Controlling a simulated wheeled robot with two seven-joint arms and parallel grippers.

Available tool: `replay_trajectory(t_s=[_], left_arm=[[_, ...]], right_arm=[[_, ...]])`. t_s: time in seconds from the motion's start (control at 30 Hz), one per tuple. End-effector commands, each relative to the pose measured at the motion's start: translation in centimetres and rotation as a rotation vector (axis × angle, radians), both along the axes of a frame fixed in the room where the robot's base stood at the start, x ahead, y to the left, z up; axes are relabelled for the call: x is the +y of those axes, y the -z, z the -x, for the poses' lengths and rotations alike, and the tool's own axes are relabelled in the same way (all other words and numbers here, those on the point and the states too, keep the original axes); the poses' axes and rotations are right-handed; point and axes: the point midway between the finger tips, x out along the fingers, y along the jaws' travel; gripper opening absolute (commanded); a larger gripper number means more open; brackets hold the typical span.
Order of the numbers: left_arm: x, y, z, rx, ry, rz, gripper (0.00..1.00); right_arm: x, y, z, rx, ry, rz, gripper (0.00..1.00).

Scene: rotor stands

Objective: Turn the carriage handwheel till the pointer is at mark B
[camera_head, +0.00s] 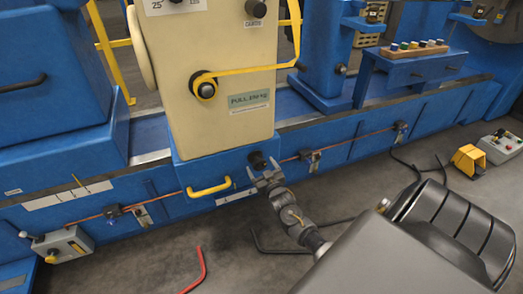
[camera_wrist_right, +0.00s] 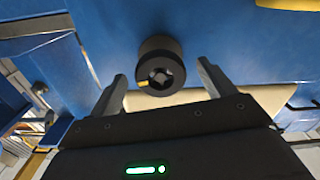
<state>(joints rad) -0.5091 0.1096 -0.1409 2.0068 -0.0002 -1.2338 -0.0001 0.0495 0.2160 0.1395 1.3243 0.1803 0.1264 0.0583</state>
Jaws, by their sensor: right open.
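A black round hub (camera_head: 257,160) with no wheel rim in sight sits on the front of the blue carriage (camera_head: 190,172), under the cream stand. In the right wrist view the hub (camera_wrist_right: 160,68) shows a square-looking hole and a small yellow mark. My right gripper (camera_head: 264,178) is open just in front of and below it; its two fingers stand apart on either side, not closed on the hub. The mark letters are too small to read. My left gripper is out of view.
A yellow handle (camera_head: 209,187) sticks out left of the hub. A red bent bar (camera_head: 197,270) lies on the floor, with dark bent bars nearby. Control boxes stand at left (camera_head: 62,243) and right (camera_head: 500,147), the latter beside a yellow pedal (camera_head: 468,160).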

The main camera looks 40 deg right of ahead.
Motion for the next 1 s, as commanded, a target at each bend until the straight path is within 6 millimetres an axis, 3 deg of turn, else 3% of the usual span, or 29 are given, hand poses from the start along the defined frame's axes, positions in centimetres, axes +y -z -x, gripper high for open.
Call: replay_trajectory(t_s=[0.43, 0.73, 0.87, 1.0], left_arm=[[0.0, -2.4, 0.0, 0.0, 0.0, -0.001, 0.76], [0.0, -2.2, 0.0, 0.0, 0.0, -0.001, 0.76], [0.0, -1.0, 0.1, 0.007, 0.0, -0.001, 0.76], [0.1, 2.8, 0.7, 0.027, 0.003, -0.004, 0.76]], right_arm=[[1.1, -0.2, 3.1, 0.001, -0.001, 0.0, 0.82], [1.2, 0.0, 3.3, 0.0, 0.0, 0.0, 0.82], [1.2, 0.0, 3.3, 0.0, 0.0, 0.0, 0.82], [1.2, 0.0, 3.3, 0.0, -0.001, 0.0, 0.82]])
